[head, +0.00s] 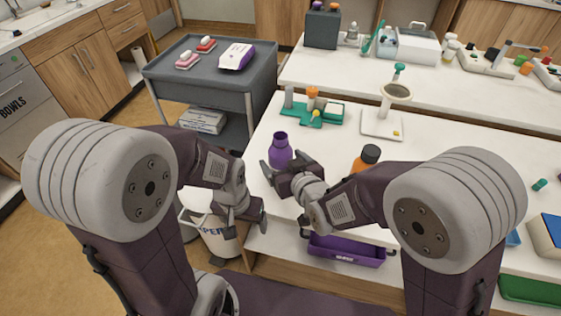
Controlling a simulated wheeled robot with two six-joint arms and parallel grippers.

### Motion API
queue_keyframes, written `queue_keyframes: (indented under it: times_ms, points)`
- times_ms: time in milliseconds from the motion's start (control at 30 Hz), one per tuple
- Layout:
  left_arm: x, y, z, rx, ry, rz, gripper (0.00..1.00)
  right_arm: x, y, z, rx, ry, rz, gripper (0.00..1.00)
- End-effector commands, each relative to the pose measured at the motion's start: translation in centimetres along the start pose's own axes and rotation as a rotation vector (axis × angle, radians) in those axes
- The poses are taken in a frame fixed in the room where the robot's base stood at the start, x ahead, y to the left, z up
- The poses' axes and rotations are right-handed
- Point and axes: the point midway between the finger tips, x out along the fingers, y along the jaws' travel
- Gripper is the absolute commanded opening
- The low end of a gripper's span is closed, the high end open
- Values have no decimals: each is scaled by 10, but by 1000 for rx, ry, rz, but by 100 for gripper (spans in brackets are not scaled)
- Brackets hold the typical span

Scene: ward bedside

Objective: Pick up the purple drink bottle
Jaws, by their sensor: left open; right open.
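The purple drink bottle (280,151) stands upright near the left edge of the white table (350,158). My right gripper (282,174) is open, close in front of the bottle, and hides part of its base. I cannot tell whether a finger touches the bottle. My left gripper (246,226) is open and empty, lower and to the left, beyond the table's edge.
An orange bottle with a dark cap (367,157) stands to the right, behind my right arm. A green tray (312,112) and a white stand (384,123) are further back. A grey cart (212,88) stands left; a purple bin (347,252) sits below.

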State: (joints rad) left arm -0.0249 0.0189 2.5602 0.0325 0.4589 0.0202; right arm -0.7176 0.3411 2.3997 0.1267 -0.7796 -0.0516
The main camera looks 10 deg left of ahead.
Motion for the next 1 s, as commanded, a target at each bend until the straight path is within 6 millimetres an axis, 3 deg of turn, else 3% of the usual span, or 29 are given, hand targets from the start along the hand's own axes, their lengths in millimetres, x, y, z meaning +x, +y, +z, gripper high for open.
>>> queue_keyframes:
  times_ms: [133,367,600,667,1000]
  points:
    - [1,0,0,0,0,0,79,18,0,0,0,0,0,83]
    - [1,0,0,0,0,0,79,20,0,0,0,0,0,80]
    - [1,0,0,0,0,0,79,19,0,0,0,0,0,14]
    - [1,0,0,0,0,0,79,19,0,-1,0,2,0,2]
    - [-1,0,0,0,0,0,79,18,0,-6,0,3,0,2]
